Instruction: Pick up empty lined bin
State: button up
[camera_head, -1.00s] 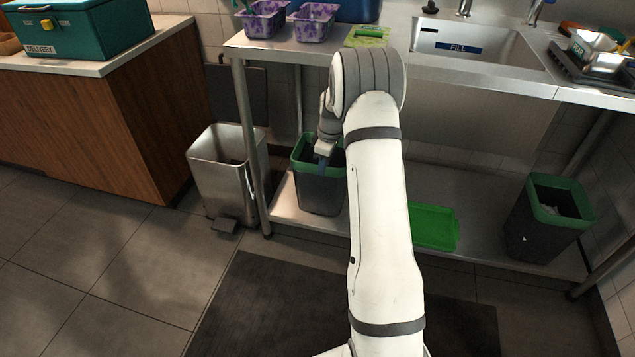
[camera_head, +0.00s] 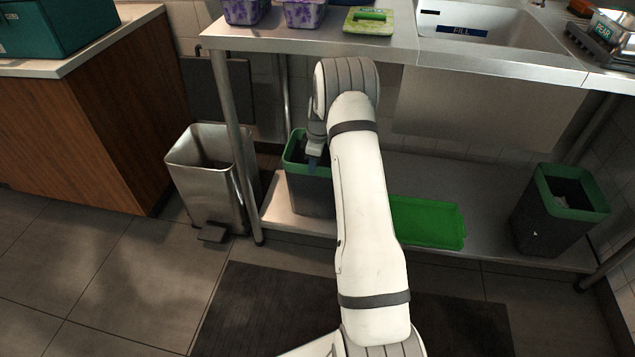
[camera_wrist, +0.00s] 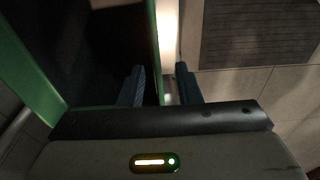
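A dark grey bin with a green rim (camera_head: 309,198) stands on the low steel shelf at centre left, partly hidden by my arm. Its inside looks dark, and I cannot make out its contents or a liner. In the wrist view my gripper (camera_wrist: 160,88) is open, one finger on each side of the green rim (camera_wrist: 152,50), with gaps showing. A second grey bin with a green rim (camera_head: 545,222) stands at the right end of the shelf, with something pale inside.
A green tray (camera_head: 428,222) lies on the low shelf (camera_head: 490,220) between the bins. A steel pedal bin (camera_head: 208,180) stands left of the table leg (camera_head: 236,150). The steel worktop (camera_head: 300,40) is above the gripper. A dark mat (camera_head: 260,310) lies on the floor.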

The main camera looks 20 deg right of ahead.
aim_at(313, 177)
jog(key=f, duration=0.1)
jog(key=f+b, duration=0.1)
jog(key=f, duration=0.1)
jog(key=shift+w+a+f, duration=0.1)
jog(key=shift+w+f, duration=0.05)
jog(key=shift+w, duration=0.05)
grip_shut()
jog(key=shift+s, duration=0.1)
dwell(1.1)
